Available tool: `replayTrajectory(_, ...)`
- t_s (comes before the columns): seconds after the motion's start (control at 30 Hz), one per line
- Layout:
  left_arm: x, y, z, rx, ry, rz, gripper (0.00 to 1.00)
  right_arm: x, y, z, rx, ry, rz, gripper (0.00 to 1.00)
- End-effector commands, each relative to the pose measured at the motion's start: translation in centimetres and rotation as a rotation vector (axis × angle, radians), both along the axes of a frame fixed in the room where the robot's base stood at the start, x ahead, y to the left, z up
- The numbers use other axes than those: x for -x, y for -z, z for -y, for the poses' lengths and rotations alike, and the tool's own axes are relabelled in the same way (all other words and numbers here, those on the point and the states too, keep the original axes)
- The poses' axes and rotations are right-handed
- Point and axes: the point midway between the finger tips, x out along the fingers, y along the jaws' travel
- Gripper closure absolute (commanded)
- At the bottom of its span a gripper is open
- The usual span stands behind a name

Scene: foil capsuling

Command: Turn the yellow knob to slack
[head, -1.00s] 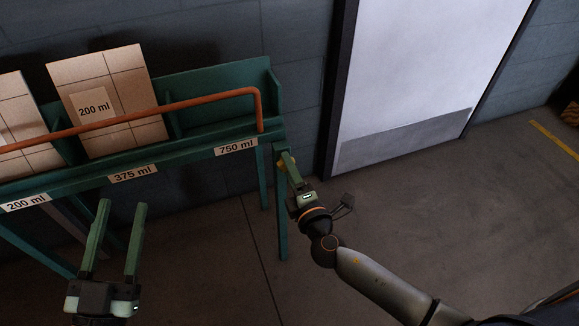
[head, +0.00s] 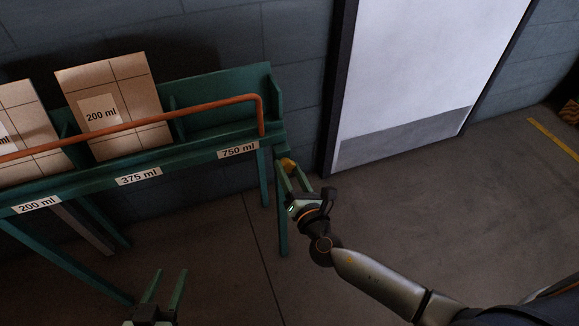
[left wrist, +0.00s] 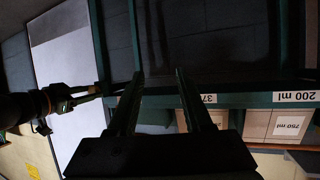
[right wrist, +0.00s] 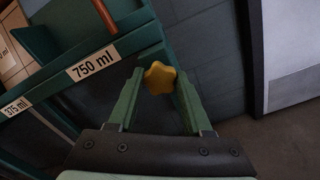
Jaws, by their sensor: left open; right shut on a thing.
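The yellow knob (right wrist: 159,78) is a star-shaped knob at the right end of the green rack, just below the 750 ml label. In the right wrist view it sits between the fingertips of my right gripper (right wrist: 157,84), which is shut on it. In the head view the knob (head: 287,164) shows small at the tips of my right gripper (head: 291,168). My left gripper (head: 166,285) is open and empty at the bottom of the head view, away from the knob. Its fingers also show apart in the left wrist view (left wrist: 159,78).
The green rack (head: 225,80) with an orange rail (head: 205,106) holds brown cartons (head: 115,100) and labels 200 ml, 375 ml and 750 ml. A white door (head: 405,70) stands behind at right. Open floor (head: 470,220) lies right of the rack.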

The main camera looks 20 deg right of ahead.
Motion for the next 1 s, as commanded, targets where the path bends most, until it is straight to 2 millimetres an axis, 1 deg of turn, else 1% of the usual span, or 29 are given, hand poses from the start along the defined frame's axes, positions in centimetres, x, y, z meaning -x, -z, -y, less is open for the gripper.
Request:
replayTrajectory(0.1,1.7,2.5,0.1,-0.001,-0.006,-0.125,0.5,0.0,-0.2,-0.1,0.113,-0.002,0.003,1.0)
replayTrajectory(0.17,2.7,3.8,0.1,0.0,-0.008,-0.19,0.5,0.0,-0.2,-0.1,0.169,-0.002,0.004,1.0)
replayTrajectory(0.3,5.4,6.8,0.3,0.002,-0.01,-0.344,0.5,0.0,-0.2,-0.1,0.302,-0.003,0.009,1.0)
replayTrajectory(0.4,5.1,6.0,0.4,0.003,-0.009,-0.329,0.5,0.0,-0.2,-0.1,0.397,-0.003,0.013,1.0)
replayTrajectory(0.7,4.9,5.0,0.6,0.006,-0.006,-0.326,0.5,0.0,-0.1,-0.1,0.643,-0.003,0.02,1.0)
replayTrajectory(1.0,4.8,4.4,0.7,0.007,-0.004,-0.323,0.5,0.0,0.0,-0.2,0.796,-0.001,0.026,1.0)
